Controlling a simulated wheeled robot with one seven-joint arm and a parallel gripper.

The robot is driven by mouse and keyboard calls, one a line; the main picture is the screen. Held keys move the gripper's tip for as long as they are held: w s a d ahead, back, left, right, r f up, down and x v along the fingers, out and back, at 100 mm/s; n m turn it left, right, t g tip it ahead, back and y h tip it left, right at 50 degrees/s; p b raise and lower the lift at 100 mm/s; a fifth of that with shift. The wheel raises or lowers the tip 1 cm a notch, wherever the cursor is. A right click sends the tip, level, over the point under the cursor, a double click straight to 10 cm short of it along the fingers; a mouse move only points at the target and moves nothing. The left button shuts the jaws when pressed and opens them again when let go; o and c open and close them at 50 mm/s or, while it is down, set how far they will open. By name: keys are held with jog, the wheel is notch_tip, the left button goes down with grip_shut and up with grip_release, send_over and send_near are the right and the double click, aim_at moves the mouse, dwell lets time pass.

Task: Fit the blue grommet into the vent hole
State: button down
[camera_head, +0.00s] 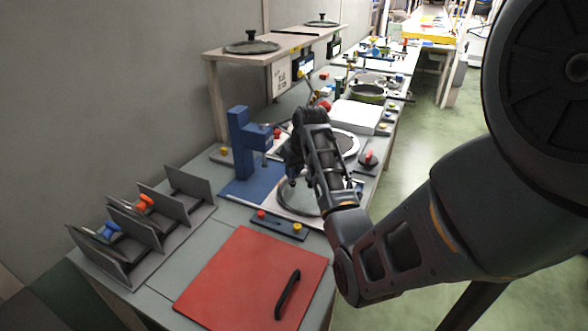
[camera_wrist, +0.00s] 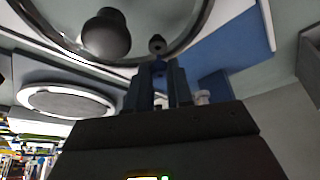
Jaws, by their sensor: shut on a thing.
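My gripper (camera_wrist: 160,75) is shut, with a small dark-blue piece, the grommet (camera_wrist: 159,66), at its fingertips in the wrist view. Just beyond the fingertips is a small dark round spot, apparently the vent hole (camera_wrist: 157,44), in a glass lid (camera_wrist: 65,30) with a dark rim. A round black knob (camera_wrist: 107,36) stands on the lid to the left of it. In the head view my gripper (camera_head: 291,172) points down over the lid (camera_head: 291,200); the arm hides part of the lid, the hole and the grommet. I cannot tell whether the grommet touches the lid.
A blue press stand (camera_head: 239,140) rises left of the lid. A small panel with red and yellow buttons (camera_head: 279,226) lies in front, then a red board with a black handle (camera_head: 235,280). Grey racks (camera_head: 190,186) stand at left. A shelf (camera_head: 270,50) overhangs behind.

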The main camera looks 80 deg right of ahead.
jog(key=shift+p, duration=0.4)
jog(key=shift+f+b, duration=0.5)
jog(key=shift+f, duration=0.65)
jog(key=c, duration=0.9)
grip_release()
jog(key=shift+r, duration=0.1)
jog(key=v, duration=0.7)
jog(key=shift+s+a+r+b, duration=0.1)
jog(key=shift+a+r+b, duration=0.05)
jog(key=shift+r+b, duration=0.15)
